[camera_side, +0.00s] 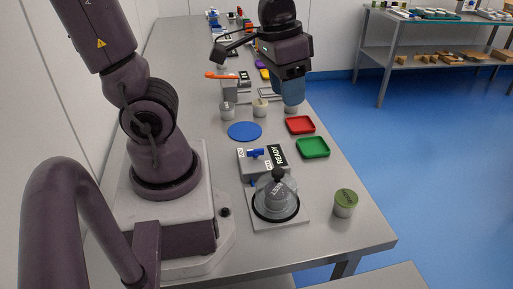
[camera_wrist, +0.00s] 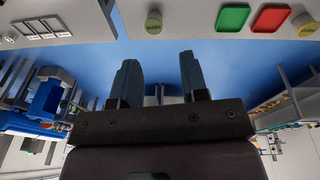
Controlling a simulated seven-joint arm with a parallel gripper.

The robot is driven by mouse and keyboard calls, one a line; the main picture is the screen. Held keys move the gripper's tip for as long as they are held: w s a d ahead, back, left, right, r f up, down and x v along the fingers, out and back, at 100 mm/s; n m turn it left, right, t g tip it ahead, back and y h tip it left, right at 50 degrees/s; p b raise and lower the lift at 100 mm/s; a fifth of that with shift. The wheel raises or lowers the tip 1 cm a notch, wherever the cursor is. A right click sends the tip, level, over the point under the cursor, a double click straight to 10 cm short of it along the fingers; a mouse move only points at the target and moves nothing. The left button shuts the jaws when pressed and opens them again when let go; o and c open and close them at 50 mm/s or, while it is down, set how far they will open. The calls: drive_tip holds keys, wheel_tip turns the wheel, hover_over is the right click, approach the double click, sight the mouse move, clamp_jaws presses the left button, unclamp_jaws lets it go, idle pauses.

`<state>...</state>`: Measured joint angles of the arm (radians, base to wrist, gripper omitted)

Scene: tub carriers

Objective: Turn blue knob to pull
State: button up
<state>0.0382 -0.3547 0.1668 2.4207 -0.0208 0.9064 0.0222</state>
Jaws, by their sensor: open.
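In the side view a small blue knob (camera_side: 256,153) sits on top of a grey box (camera_side: 251,168) on the bench. A black READY label lies to the knob's right and a small white label, too small to read, to its left. My gripper (camera_side: 288,103) is above the bench's right edge, well behind the box and apart from the knob. In the wrist view my gripper (camera_wrist: 157,65) shows two separated dark blue fingers with nothing between them. I cannot make out the knob in the wrist view.
A clear dome (camera_side: 277,203) with a black top knob stands in front of the box. A green-lidded jar (camera_side: 345,203), green tray (camera_side: 313,147) and red tray (camera_side: 300,125) lie to the right. A blue disc (camera_side: 244,131) lies behind; several small containers stand farther back.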

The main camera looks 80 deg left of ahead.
drive_tip(key=w+a+f+n+g, duration=0.15)
drive_tip(key=a+f+g, duration=0.35)
drive_tip(key=a+f, duration=0.5)
drive_tip(key=m+g, duration=0.2)
drive_tip(key=m, duration=0.1)
approach(256, 149)
drive_tip(key=shift+t+y, duration=0.3)
drive_tip(key=x, duration=0.9)
drive_tip(key=shift+s+d+f, duration=0.15)
drive_tip(key=shift+s+d, duration=0.1)
drive_tip(key=shift+s, duration=0.15)
clamp_jaws()
